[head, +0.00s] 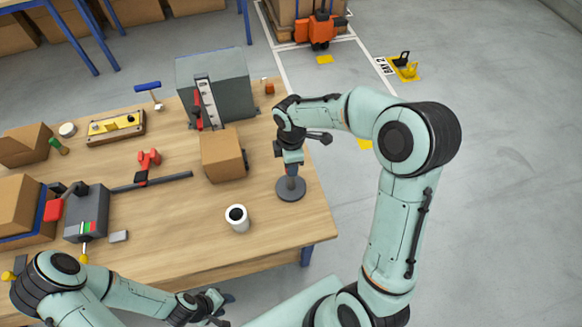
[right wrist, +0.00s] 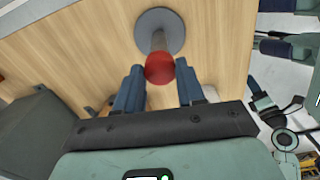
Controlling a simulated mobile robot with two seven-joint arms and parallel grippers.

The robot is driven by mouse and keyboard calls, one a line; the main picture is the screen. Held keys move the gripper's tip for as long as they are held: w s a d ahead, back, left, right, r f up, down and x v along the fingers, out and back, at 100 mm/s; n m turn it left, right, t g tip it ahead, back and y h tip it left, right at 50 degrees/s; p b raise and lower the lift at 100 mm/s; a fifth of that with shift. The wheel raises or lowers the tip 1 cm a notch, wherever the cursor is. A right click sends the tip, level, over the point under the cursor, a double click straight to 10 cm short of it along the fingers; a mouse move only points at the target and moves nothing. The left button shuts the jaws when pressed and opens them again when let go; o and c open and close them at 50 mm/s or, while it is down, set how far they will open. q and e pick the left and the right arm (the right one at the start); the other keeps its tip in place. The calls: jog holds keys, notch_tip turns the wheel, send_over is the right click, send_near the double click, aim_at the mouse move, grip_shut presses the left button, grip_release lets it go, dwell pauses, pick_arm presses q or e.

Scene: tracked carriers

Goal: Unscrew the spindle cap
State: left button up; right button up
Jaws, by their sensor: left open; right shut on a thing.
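The spindle stands near the right end of the wooden table, a grey post on a round dark base (head: 291,190). The red spindle cap (right wrist: 160,68) is on top of the post in the right wrist view, with the round base (right wrist: 172,22) behind it. My right gripper (head: 291,166) is above the spindle and points down, shut on the cap, whose sides lie between the two blue fingers. In the head view the gripper hides the cap. My left gripper (head: 214,302) is open and empty, low in front of the table's front edge, away from the spindle.
A cardboard box (head: 220,157) stands left of the spindle, and a white mug (head: 238,222) is in front of it. A grey cabinet (head: 228,82) is at the back. A long dark bar (head: 160,181) and a grey device (head: 84,214) lie left. The front right corner is clear.

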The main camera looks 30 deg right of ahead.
pick_arm(q)
jog(key=shift+w+r+p, duration=0.6)
jog(key=shift+w+r, duration=0.2)
jog(key=shift+w, duration=0.2)
pick_arm(e)
jog(key=shift+r, duration=1.4)
jog(key=shift+r, duration=0.95)
pick_arm(q)
jog(key=shift+w+r, duration=0.1)
pick_arm(e)
jog(key=shift+r, duration=0.75)
